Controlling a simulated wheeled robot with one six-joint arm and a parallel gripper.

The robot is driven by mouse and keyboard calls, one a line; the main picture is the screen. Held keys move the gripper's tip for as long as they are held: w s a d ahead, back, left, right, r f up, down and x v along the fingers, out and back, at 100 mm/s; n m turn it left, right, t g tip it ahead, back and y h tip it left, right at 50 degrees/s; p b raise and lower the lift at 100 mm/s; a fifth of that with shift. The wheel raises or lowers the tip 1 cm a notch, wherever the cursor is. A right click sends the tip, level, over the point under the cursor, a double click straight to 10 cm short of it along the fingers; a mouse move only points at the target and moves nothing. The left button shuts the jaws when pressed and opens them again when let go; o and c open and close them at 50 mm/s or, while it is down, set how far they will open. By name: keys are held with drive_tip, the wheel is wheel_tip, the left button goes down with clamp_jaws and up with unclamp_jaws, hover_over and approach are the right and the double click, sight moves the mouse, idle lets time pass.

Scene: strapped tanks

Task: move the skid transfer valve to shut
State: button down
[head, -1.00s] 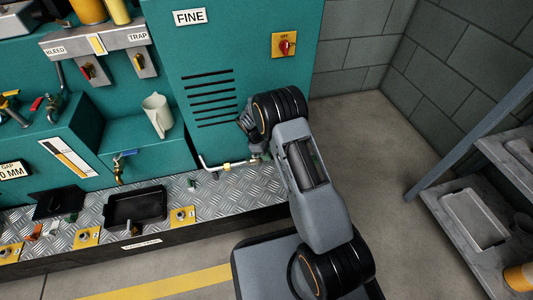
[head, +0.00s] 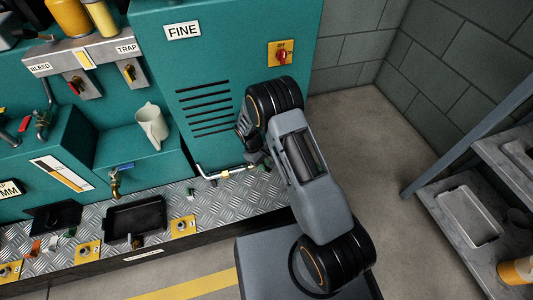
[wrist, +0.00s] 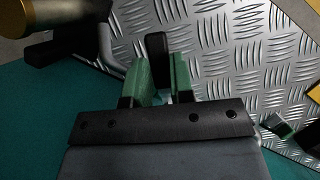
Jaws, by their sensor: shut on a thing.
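My gripper (wrist: 157,80) has green fingers closed around a black handle (wrist: 157,47) above the tread-plate deck. In the head view, my arm hides most of the gripper, near the right end of a pale pipe (head: 207,174) with a yellow fitting (head: 224,174). The handle seems to be the skid transfer valve's lever, but no label shows. The valve body and the handle's setting are hidden. A dark bar and a brass-coloured round part (wrist: 16,16) lie at upper left in the wrist view.
The teal cabinet (head: 225,60) stands close behind the gripper. Black trays and yellow-plated fittings sit on the deck (head: 225,205). A cream jug (head: 152,125) and blue-handled tap (head: 115,180) are left. A grey shelf (head: 440,200) stands right, with clear floor between.

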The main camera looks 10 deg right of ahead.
drive_tip(key=shift+s+a+m+g+y+p, duration=0.2)
drive_tip(key=shift+a+m+y+p, duration=0.25)
drive_tip(key=shift+m, duration=0.8)
drive_tip(key=shift+s+a+m+g+y+p, duration=0.2)
drive_tip(key=shift+a+m+y, duration=0.2)
drive_tip(key=shift+a+m, duration=0.55)
drive_tip(key=shift+s+a+m+g+y+p, duration=0.15)
drive_tip(key=shift+a+m+y+p, duration=0.25)
drive_tip(key=shift+m, duration=1.1)
drive_tip(key=c, duration=1)
unclamp_jaws()
drive_tip(key=shift+s, duration=0.1)
drive_tip(key=shift+r, duration=0.15)
